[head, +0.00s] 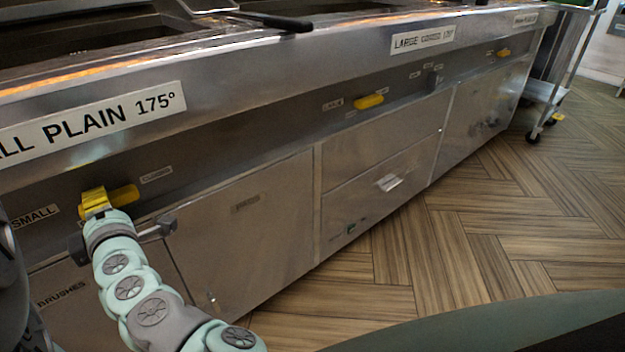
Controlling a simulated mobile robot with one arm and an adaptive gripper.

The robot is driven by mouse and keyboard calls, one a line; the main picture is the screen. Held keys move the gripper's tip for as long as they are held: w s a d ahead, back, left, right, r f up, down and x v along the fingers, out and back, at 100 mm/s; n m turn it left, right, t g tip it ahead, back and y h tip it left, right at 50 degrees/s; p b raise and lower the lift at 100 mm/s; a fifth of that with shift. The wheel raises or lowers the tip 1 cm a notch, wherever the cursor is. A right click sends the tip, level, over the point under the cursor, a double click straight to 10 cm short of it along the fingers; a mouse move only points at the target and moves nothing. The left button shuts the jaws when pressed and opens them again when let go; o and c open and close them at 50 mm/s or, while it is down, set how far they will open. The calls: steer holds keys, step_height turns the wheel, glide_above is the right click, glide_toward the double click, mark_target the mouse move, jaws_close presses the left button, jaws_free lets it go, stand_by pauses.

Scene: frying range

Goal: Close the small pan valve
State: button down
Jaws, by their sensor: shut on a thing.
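The small pan valve has a yellow handle (126,194) on the fryer front at the left, next to a label reading SMALL (34,217). The handle lies roughly along the panel, with its free end to the right, near a small label (157,174) too blurred to read surely. My gripper (95,203) is at the left part of this handle and is shut on it. The gripper and wrist hide the lower left part of the handle and its pivot.
Another yellow valve handle (369,101) sits mid-range and a third (503,53) farther right. Cabinet doors (240,235) lie below the panel, with a drawer handle (388,182) sticking out. A wheeled cart (548,95) stands at the far right. The wooden floor (480,230) in front is clear.

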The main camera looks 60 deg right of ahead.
steer(key=shift+f, duration=0.15)
stand_by(0.3)
steer(key=c, duration=0.8)
jaws_free()
